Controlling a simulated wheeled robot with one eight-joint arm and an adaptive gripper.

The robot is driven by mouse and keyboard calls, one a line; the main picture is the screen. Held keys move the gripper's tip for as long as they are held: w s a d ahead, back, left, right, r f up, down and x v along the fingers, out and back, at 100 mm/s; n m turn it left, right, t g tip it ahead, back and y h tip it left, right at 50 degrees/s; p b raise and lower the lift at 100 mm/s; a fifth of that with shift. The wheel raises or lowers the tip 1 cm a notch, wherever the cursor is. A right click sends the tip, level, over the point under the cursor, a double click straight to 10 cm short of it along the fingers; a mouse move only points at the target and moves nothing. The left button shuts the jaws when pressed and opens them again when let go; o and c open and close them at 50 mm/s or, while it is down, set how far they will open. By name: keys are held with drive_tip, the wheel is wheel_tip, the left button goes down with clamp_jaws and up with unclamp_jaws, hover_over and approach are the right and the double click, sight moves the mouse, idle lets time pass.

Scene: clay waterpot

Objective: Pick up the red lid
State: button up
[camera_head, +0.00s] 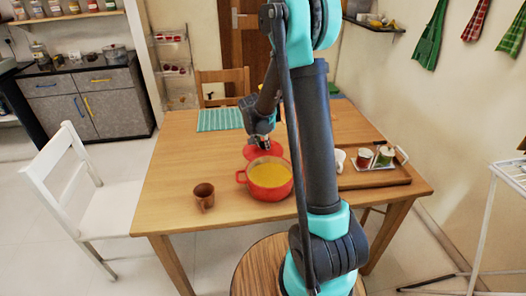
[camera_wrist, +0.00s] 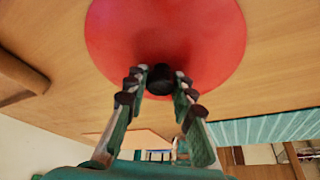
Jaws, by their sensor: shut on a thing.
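The round red lid (camera_head: 254,153) is at the far rim of the red pot in the head view. It fills the upper middle of the wrist view (camera_wrist: 165,35), with its black knob (camera_wrist: 160,80) toward me. My gripper (camera_head: 263,142) is shut on this knob, one finger on each side, also seen in the wrist view (camera_wrist: 158,85). The red pot (camera_head: 270,191) stands uncovered on the table, with yellow contents showing. I cannot tell whether the lid touches the table or the pot's rim.
The wooden table (camera_head: 185,150) holds a brown cup (camera_head: 204,196) left of the pot. A wooden tray (camera_head: 385,180) with a white mug (camera_head: 338,160) and small jars is at the right. A teal mat (camera_head: 220,119) lies at the back. The table's left part is clear.

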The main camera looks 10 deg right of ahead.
clamp_jaws()
